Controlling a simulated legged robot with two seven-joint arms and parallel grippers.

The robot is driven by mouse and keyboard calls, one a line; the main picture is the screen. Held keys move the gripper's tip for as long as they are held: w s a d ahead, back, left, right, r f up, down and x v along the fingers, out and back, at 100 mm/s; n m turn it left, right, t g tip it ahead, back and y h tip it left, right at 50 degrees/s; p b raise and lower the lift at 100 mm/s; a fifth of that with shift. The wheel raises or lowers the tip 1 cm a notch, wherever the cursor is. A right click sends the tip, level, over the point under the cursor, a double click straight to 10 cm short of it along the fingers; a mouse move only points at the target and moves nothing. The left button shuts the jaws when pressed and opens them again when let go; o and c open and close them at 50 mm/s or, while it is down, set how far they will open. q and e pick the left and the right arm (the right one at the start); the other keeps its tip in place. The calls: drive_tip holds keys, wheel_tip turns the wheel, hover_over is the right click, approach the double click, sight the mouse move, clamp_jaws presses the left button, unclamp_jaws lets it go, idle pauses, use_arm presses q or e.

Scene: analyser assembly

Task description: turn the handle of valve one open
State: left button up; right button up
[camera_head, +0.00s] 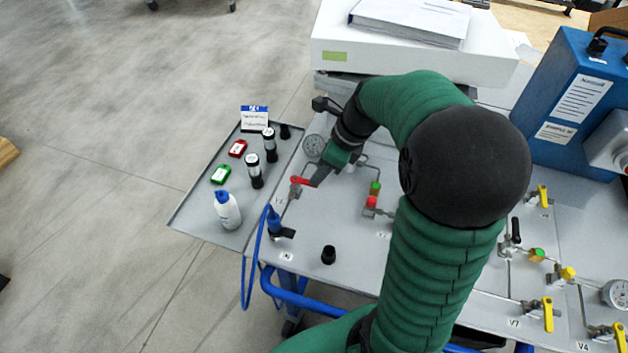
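A valve with a red handle (300,181) stands on the left part of the grey panel (340,222), beside a small label that I cannot read for certain. It looks like valve one. The handle lies roughly level across the valve. My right gripper (317,181) reaches down to the right end of this handle. The fingertips are at or very close to it; I cannot tell whether they touch or grip it. My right arm crosses the middle of the view and hides part of the panel. My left gripper is not in view.
A round gauge (314,146) is just behind the handle. Red (371,202) and green (375,187) fittings stand to its right. A side tray (197,219) holds a white bottle (227,210) and several small items. Yellow-handled valves (548,314) and a blue box (562,101) are at right.

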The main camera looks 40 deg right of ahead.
sight(304, 182)
drive_tip(key=f, duration=0.3)
drive_tip(key=shift+w+d+b, duration=0.15)
drive_tip(key=shift+w+b, duration=0.15)
drive_tip(key=shift+w, duration=0.1)
drive_tip(key=shift+w+a+f, duration=0.1)
drive_tip(key=shift+a+f, duration=0.1)
drive_tip(key=shift+a+r, duration=0.2)
drive_tip(key=shift+a, duration=0.55)
drive_tip(key=shift+c, duration=1)
drive_tip(key=shift+d+f, duration=0.15)
drive_tip(key=shift+d, duration=0.35)
clamp_jaws()
